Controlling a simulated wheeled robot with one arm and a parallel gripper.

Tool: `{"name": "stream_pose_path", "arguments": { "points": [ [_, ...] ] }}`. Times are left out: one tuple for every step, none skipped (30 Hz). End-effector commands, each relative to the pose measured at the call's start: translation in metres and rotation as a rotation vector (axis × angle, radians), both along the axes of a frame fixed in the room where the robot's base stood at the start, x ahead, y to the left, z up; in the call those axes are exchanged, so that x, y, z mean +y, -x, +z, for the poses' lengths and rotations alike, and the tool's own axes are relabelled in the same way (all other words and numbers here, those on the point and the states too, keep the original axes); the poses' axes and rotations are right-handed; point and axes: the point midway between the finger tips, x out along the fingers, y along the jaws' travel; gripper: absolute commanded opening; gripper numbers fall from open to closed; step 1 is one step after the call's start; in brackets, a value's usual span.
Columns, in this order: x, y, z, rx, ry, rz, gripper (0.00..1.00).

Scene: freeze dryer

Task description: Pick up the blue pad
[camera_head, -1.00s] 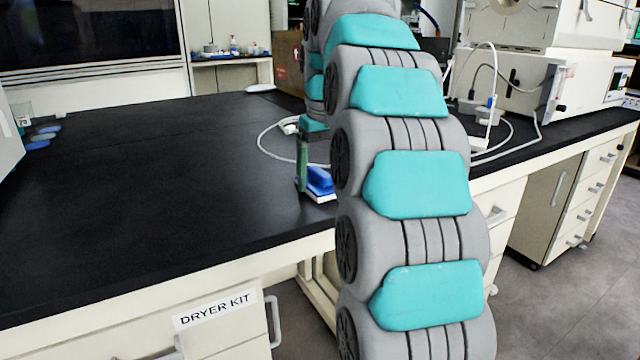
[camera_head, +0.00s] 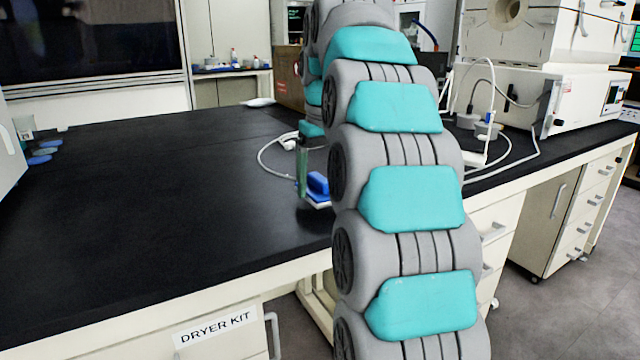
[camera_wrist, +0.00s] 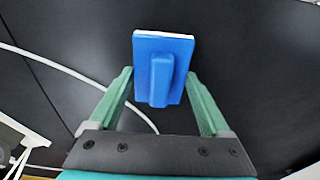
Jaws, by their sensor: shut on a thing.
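The blue pad (camera_head: 318,184) is a blue block with a raised grip and a white underside. In the wrist view the blue pad (camera_wrist: 170,58) lies between the two green fingers of my gripper (camera_wrist: 161,76), with its raised grip facing the camera. My gripper is shut on it. In the head view my gripper (camera_head: 303,168) holds it near the front right edge of the black counter, partly hidden behind my arm. I cannot tell whether its white underside touches the counter or is slightly above it.
The black counter (camera_head: 150,200) is largely clear to the left of my gripper. A white cable (camera_head: 262,160) loops on the counter behind the pad. The white dryer (camera_head: 520,95) stands at the right.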

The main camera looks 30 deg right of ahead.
Motion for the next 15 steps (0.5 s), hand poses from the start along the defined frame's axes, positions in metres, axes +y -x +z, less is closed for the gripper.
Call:
{"name": "stream_pose_path", "arguments": {
  "points": [
    [0.0,0.0,0.013,0.0,0.0,0.0,0.26],
    [0.0,0.0,0.016,-0.001,0.0,0.0,0.26],
    [0.0,0.004,0.012,-0.001,0.0,0.0,0.26],
    [0.001,0.008,0.011,-0.001,0.0,-0.001,0.26],
    [0.001,0.012,0.012,-0.003,0.0,-0.001,0.26],
    [0.001,0.017,0.012,-0.004,0.001,-0.001,0.26],
    [0.002,0.022,0.013,-0.005,0.001,-0.001,0.26],
    [0.002,0.026,0.013,-0.004,0.0,-0.001,0.26],
    [0.002,0.032,0.012,-0.001,0.0,-0.001,0.26],
    [0.003,0.037,0.012,0.0,-0.001,-0.001,0.26],
    [0.003,0.043,0.013,0.0,0.0,-0.001,0.26],
    [0.003,0.051,0.014,-0.002,0.0,-0.001,0.26],
    [0.004,0.057,0.015,-0.004,0.001,-0.001,0.26],
    [0.004,0.063,0.016,-0.004,0.0,-0.001,0.26],
    [0.005,0.072,0.016,-0.002,-0.001,-0.001,0.26]
  ]
}}
